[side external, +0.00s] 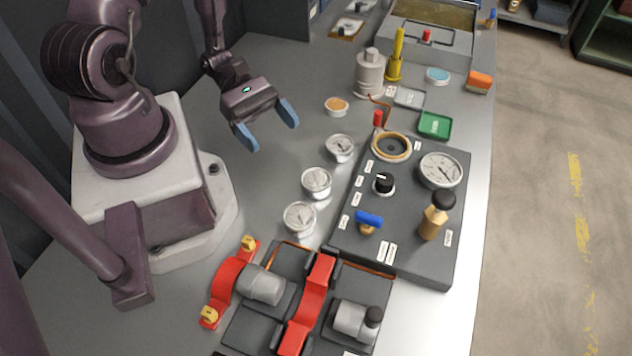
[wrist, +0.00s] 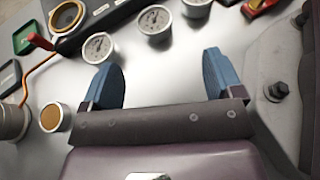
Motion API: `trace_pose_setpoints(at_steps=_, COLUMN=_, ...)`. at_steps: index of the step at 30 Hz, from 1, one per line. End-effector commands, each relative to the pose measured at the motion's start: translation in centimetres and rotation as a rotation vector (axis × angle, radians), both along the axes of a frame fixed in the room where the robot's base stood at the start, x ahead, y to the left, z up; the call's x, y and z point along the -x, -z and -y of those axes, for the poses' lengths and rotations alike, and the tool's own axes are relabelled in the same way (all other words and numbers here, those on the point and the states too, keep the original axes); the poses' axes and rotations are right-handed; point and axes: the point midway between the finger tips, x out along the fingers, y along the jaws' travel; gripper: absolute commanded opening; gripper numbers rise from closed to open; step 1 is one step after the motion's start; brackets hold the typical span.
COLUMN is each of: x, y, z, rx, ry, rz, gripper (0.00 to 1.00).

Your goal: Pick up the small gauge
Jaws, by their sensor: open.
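Three small round gauges with white dials and silver rims stand in a row on the grey table, left of the dark panel. In the side view they are the far gauge (side external: 340,147), the middle gauge (side external: 316,182) and the near gauge (side external: 299,218). I cannot tell which one the task means. In the wrist view the far gauge (wrist: 98,47) and middle gauge (wrist: 154,22) lie beyond my fingertips; the near gauge (wrist: 196,5) is cut by the top edge. My gripper (side external: 268,125) is open and empty, left of the far gauge and apart from all three.
The dark panel (side external: 405,235) carries a larger gauge (side external: 440,170), a ring-shaped socket (side external: 391,147), a knob and valves. An orange-topped cup (side external: 336,105) stands right of my gripper. A red-and-grey fixture (side external: 310,300) is at the front. The table left of the gauges is clear.

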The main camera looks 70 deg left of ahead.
Motion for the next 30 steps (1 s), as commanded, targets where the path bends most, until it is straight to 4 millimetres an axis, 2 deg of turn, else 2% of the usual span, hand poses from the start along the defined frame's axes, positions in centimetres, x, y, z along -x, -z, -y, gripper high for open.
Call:
trace_pose_setpoints(at_steps=4, x=-0.8, y=0.4, z=1.3, rx=0.008, ry=-0.012, rz=0.015, gripper=0.86)
trace_pose_setpoints(at_steps=12, x=-2.2, y=2.3, z=5.6, rx=0.006, ry=-0.009, rz=0.013, gripper=0.86)
trace_pose_setpoints(at_steps=20, x=-3.0, y=3.1, z=7.3, rx=0.005, ry=-0.008, rz=0.014, gripper=0.86)
trace_pose_setpoints(at_steps=30, x=-4.7, y=5.0, z=10.8, rx=0.003, ry=-0.008, rz=0.013, gripper=0.86)
